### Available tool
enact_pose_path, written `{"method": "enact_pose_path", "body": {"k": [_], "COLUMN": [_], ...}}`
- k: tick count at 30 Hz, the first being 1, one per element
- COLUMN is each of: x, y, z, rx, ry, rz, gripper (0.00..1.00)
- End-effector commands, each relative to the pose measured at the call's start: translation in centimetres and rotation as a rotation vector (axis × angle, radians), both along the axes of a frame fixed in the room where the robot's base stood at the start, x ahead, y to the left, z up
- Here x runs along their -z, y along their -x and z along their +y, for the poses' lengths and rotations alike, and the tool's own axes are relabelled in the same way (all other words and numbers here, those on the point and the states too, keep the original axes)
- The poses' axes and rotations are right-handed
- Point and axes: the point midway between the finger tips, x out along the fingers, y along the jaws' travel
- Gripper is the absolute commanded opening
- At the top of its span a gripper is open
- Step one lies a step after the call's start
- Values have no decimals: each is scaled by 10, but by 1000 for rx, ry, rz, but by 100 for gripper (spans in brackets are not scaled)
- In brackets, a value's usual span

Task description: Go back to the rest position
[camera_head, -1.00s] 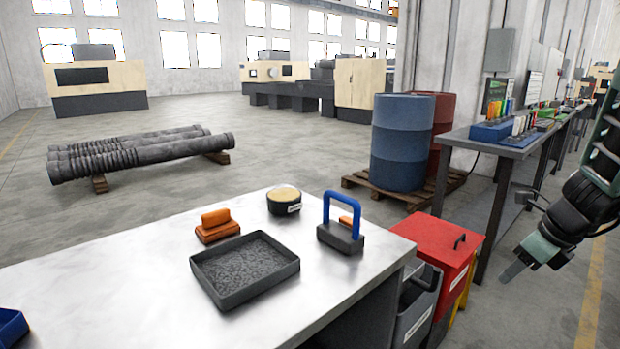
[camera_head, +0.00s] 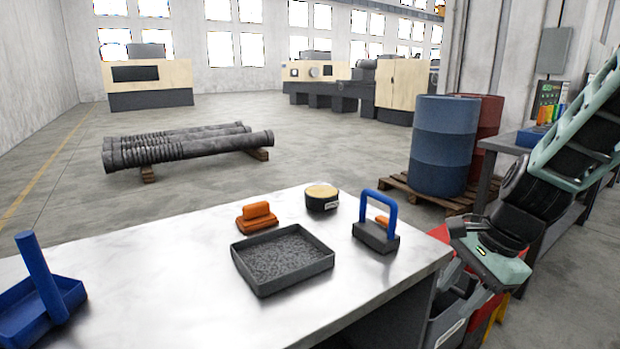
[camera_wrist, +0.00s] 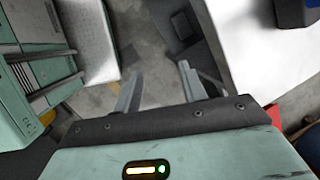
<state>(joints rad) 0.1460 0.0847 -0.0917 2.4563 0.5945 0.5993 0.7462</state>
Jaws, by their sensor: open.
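My gripper (camera_head: 462,318) hangs at the lower right of the head view, beside the right edge of the white table (camera_head: 180,290) and in front of the bins there. In the wrist view my gripper (camera_wrist: 161,72) shows its two fingers spread apart. Nothing is between them, and grey floor shows in the gap. My arm comes down from the upper right of the head view. It hides part of the red box (camera_head: 440,233) and of the workbench behind.
On the table are a black tray of dark granules (camera_head: 283,258), an orange-handled block (camera_head: 257,217), a round tin (camera_head: 321,197), a blue-handled block (camera_head: 376,233) and a blue holder (camera_head: 40,305). Blue (camera_head: 442,145) and red barrels stand on a pallet behind.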

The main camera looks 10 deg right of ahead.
Motion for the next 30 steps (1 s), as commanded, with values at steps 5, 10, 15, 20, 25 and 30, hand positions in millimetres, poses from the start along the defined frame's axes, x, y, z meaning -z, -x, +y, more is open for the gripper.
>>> {"method": "enact_pose_path", "body": {"k": [5,10,15,20,25,30], "x": [-9,-13,-15,-36,-65,-101], "y": [46,92,131,147,146,146], "z": [109,158,186,193,193,193], "rx": [-862,-1456,-1927,-2131,-2123,-2119], "ry": [117,200,271,305,302,302], "rz": [-100,-178,-245,-274,-272,-272], "gripper": [41,41,41,41,41,41]}}
